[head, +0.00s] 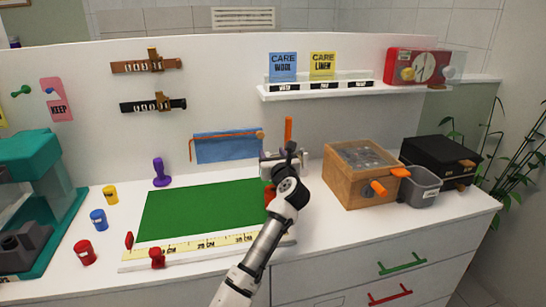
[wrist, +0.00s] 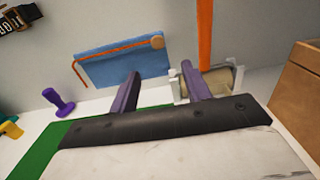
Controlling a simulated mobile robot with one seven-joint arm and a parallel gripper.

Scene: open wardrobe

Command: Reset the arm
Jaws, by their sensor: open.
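My arm reaches up from the bottom of the head view, and my gripper (head: 284,158) is over the right end of the green mat, near the back wall. In the wrist view my gripper (wrist: 160,78) shows two dark purple fingers spread apart with nothing between them. Beyond the fingers are a blue cloth panel (wrist: 125,62) with an orange bar on the wall and an upright orange stick (wrist: 205,35). A pale boxy item (wrist: 225,82) stands just behind the right finger, partly hidden; I cannot tell whether they touch.
The green mat (head: 190,205) has a yellow ruler along its front. A purple stamp (head: 160,172) and coloured spools stand left. A wooden box (head: 350,185), grey bin (head: 420,188) and black box (head: 440,155) stand right. A shelf (head: 330,91) hangs above. Some counter before the wooden box is clear.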

